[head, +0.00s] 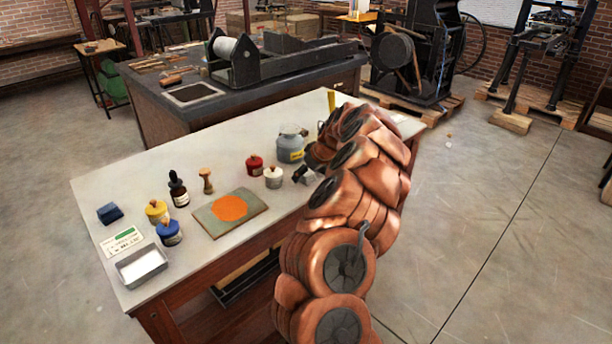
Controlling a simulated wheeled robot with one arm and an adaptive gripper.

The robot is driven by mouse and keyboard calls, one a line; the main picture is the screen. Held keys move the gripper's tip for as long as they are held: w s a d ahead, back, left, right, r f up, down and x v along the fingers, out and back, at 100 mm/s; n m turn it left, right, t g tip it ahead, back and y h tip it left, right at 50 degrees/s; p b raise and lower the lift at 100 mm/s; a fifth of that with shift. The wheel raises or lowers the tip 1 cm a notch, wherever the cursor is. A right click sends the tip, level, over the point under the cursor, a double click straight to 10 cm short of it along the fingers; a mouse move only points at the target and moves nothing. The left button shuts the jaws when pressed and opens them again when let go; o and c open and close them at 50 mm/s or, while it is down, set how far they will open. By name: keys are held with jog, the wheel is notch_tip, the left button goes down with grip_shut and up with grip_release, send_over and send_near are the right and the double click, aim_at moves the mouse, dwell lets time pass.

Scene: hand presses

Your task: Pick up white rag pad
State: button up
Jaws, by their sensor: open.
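A shallow grey metal tray (119,271) sits at the near left corner of the pale worktable (120,188). A flat white thing (141,264) lies in it and looks like the white rag pad, though its texture is too small to tell. My copper-coloured arm reaches over the right part of the table. My gripper (304,173) is black and open, low over the tabletop beside the white lidded pot (273,178). It is far to the right of the tray. My arm hides part of the table's right end.
Blue (169,233), yellow (157,211) and red (255,165) pots, a dropper bottle (178,190), a wooden stamp (207,181) and a plate with an orange disc (230,208) stand between. A grey-blue jug (290,147) is behind my gripper. A dark bench (160,113) stands behind.

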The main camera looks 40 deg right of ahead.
jog(key=shift+c, duration=0.4)
jog(key=c, duration=1.1)
jog(key=shift+r, duration=0.15)
jog(key=shift+c, duration=0.2)
jog(key=shift+r+b, duration=0.5)
jog(key=shift+r, duration=0.95)
jog(key=shift+s+a+r, duration=0.1)
jog(key=shift+a+r, duration=0.05)
jog(key=shift+r, duration=0.05)
jog(key=s+a+r+b, duration=0.1)
jog(key=s+a+b, duration=0.1)
jog(key=s+a, duration=0.9)
jog(key=shift+a+r+b, duration=0.15)
jog(key=shift+r+b, duration=0.05)
jog(key=shift+b, duration=0.15)
